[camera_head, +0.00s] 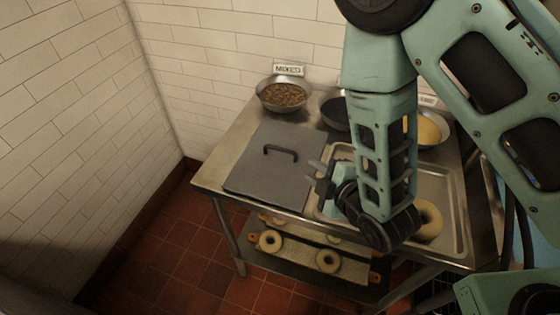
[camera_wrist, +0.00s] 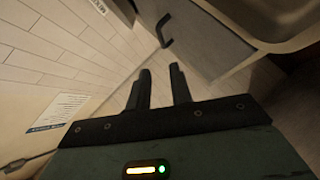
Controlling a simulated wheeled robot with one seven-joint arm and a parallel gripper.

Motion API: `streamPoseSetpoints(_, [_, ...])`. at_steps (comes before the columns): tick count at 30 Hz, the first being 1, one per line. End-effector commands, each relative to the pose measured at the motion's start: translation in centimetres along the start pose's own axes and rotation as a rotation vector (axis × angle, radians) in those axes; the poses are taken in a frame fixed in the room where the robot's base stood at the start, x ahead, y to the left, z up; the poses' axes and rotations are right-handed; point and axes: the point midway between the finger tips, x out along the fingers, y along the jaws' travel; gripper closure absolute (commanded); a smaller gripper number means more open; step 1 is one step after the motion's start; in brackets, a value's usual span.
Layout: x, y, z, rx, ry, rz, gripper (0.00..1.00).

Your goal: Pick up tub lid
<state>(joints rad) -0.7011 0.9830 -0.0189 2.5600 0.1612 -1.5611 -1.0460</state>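The tub lid (camera_head: 265,170) is a flat grey square with a dark bar handle (camera_head: 281,150) on top. It lies on the left part of the steel table. In the wrist view the lid (camera_wrist: 208,40) is at the top, with its handle (camera_wrist: 165,30) ahead of the fingers. My gripper (camera_head: 313,174) is just right of the lid, pointing left, apart from the handle. In the wrist view my gripper (camera_wrist: 161,72) has its two fingers apart with nothing between them.
A steel tray (camera_head: 457,205) with a bagel (camera_head: 428,222) lies to the right, partly behind my arm. A bowl of mixed topping (camera_head: 283,95) and other bowls stand along the back. More bagels sit on the lower shelf (camera_head: 290,270). White walls border the left and back.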

Motion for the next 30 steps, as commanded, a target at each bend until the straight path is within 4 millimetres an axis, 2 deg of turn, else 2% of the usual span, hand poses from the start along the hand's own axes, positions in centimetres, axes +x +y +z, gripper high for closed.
streamPoseSetpoints(1, [0.7, -0.5, 0.2, 0.001, 0.002, 0.004, 0.78])
streamPoseSetpoints(7, [4.1, 0.3, -0.1, 0.002, -0.002, 0.001, 0.78])
streamPoseSetpoints(15, [9.0, 0.2, -0.1, 0.003, -0.001, -0.001, 0.78])
streamPoseSetpoints(24, [11.0, 0.1, -0.2, 0.003, -0.001, -0.001, 0.78])
streamPoseSetpoints(30, [13.6, 0.0, -0.6, 0.003, -0.001, 0.0, 0.78])
